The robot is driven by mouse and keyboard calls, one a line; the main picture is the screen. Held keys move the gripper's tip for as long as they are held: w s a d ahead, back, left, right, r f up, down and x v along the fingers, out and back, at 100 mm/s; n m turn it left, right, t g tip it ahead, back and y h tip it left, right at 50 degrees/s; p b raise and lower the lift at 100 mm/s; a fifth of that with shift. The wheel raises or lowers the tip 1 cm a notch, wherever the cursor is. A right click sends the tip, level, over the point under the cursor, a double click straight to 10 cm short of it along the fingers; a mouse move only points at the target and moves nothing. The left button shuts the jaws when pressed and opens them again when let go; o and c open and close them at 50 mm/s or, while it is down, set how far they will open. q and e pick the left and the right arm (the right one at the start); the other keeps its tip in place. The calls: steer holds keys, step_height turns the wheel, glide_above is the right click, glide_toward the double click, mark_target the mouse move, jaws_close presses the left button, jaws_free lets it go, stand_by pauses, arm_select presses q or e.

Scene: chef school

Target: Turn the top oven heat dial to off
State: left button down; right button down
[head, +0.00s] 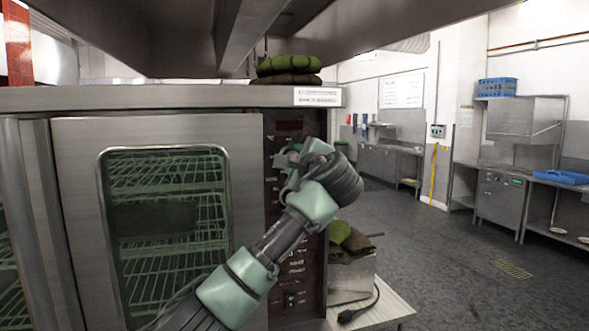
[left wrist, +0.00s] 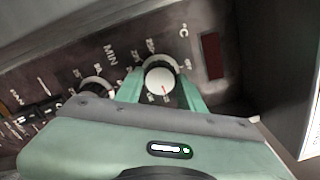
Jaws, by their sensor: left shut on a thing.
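The oven (head: 75,150) stands in front of me with a glass door and wire racks inside. Its dark control panel (head: 309,270) runs down the right side. The top heat dial (left wrist: 160,76), marked °C, is a round white-faced knob with a small red mark. In the left wrist view, the two green fingers of my left gripper (left wrist: 161,90) sit on either side of this dial and are shut on it. In the head view, my left gripper (head: 284,160) reaches the upper panel, and the hand hides the dial. My right gripper is not in view.
A second dial (left wrist: 96,86), marked MIN, sits beside the heat dial. A dark red display (left wrist: 212,55) is on its other side. Folded green cloths (head: 289,64) lie on top of the oven. A metal hood hangs above. Open floor (head: 450,255) lies to the right.

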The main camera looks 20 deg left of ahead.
arm_select(q)
steer(key=n, duration=0.1)
steer(key=n+b, duration=0.1)
steer(key=n, duration=0.1)
steer(key=n+b, duration=0.1)
steer(key=shift+f+n, duration=0.25)
steer(key=shift+n, duration=0.15)
steer(key=n+b, duration=0.1)
steer(key=n, duration=0.2)
steer(key=shift+d+n, duration=0.1)
steer(key=shift+n, duration=0.2)
steer(key=shift+f+n+b, duration=0.15)
steer(key=shift+n+b, duration=0.6)
steer(key=shift+n, duration=3.35)
steer(key=shift+w, duration=0.1)
steer(key=c, duration=0.9)
jaws_free()
steer(key=shift+r, duration=0.25)
steer(key=shift+s, duration=0.2)
